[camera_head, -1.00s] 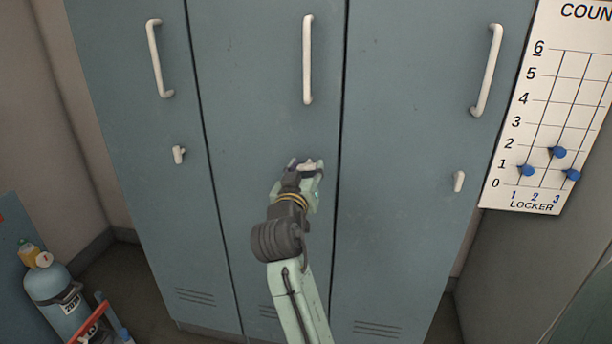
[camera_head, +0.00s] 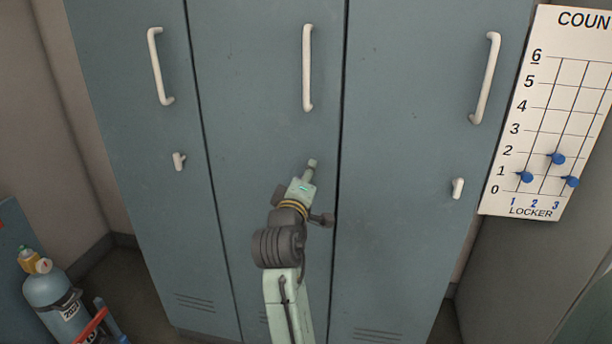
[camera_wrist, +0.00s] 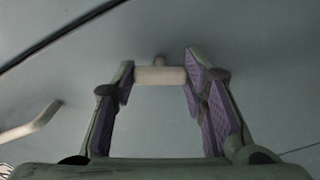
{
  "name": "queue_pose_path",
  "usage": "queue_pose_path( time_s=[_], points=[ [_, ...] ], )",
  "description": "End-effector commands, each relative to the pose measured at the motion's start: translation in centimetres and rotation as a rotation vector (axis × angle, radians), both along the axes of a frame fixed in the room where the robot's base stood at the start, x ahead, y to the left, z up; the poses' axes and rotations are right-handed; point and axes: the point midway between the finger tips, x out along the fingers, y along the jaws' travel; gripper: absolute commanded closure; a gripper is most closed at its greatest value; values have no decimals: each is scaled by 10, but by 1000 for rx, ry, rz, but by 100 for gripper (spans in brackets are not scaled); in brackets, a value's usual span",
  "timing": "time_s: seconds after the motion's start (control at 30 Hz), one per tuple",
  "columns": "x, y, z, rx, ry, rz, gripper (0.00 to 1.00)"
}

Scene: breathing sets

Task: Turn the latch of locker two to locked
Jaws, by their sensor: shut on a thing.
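The middle of three blue-grey lockers (camera_head: 265,130) is closed, with a white vertical handle (camera_head: 307,68). Its latch is hidden behind my gripper (camera_head: 312,165) in the head view. In the wrist view the latch (camera_wrist: 160,76) is a short pale bar on a stub. It lies between the purple-padded fingers of my gripper (camera_wrist: 161,82), which are shut on its two ends. The bar runs roughly along the same direction as the handle (camera_wrist: 35,120), so it stands about upright on the door.
A count chart (camera_head: 560,110) with blue pegs hangs at right. A blue cylinder (camera_head: 58,303) stands at lower left. The space before the doors looks clear.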

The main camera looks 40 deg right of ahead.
Motion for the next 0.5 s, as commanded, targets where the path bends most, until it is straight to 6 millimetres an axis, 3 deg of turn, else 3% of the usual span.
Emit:
queue_pose_path(
  time_s=[0.5],
  points=[
    [1, 0, 1, -226, 264, 2, 88]
  ],
)
